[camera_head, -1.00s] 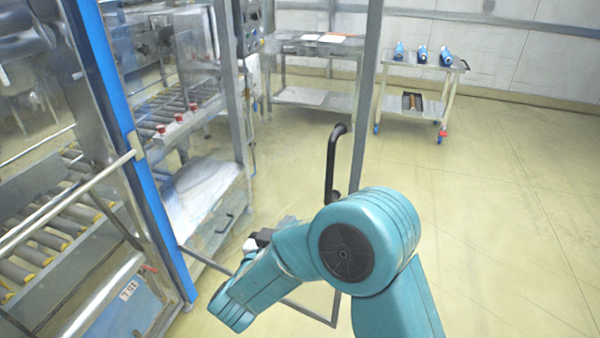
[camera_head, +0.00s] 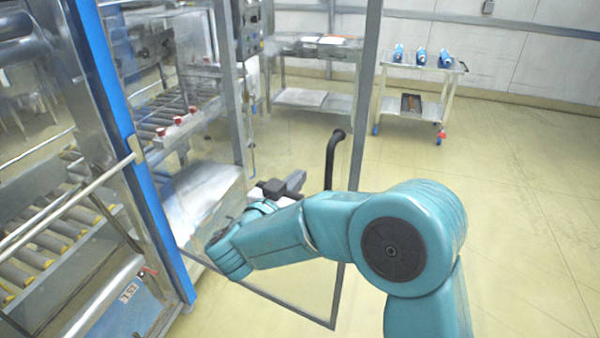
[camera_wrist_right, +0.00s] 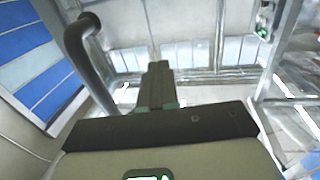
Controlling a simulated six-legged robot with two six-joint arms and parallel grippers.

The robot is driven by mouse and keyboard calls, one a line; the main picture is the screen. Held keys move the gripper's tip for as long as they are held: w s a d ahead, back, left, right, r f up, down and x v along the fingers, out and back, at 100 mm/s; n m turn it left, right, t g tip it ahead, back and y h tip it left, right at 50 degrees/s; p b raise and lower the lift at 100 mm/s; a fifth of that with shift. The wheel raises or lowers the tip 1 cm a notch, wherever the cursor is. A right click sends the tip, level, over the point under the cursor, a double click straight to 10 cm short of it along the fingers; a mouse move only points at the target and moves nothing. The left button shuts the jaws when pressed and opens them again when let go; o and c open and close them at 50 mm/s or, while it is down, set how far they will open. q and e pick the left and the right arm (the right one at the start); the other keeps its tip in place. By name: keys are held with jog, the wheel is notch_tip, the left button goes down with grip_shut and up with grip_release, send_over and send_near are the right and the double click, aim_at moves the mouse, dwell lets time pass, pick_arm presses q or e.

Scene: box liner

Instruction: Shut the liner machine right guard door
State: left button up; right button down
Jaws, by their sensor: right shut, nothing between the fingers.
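The right guard door (camera_head: 352,150) is a clear panel in a thin grey frame. It stands open, swung out from the blue post (camera_head: 128,150) of the liner machine. Its black bar handle (camera_head: 333,160) is upright near the free edge, and it also shows in the wrist view (camera_wrist_right: 88,62), left of the fingers. My right gripper (camera_head: 292,184) is just left of the handle in the head view, apart from it. In the wrist view its dark fingers (camera_wrist_right: 158,85) are together and empty. My teal right arm crosses the door's lower part and hides some of the frame. My left gripper is out of view.
Roller conveyors (camera_head: 45,245) lie inside the machine at left. A steel table (camera_head: 310,48) stands behind the door. A wheeled cart (camera_head: 440,108) with several blue items stands at the back right. The floor on the right is clear.

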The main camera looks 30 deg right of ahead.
jog(key=shift+x, duration=0.9)
jog(key=shift+d, duration=0.1)
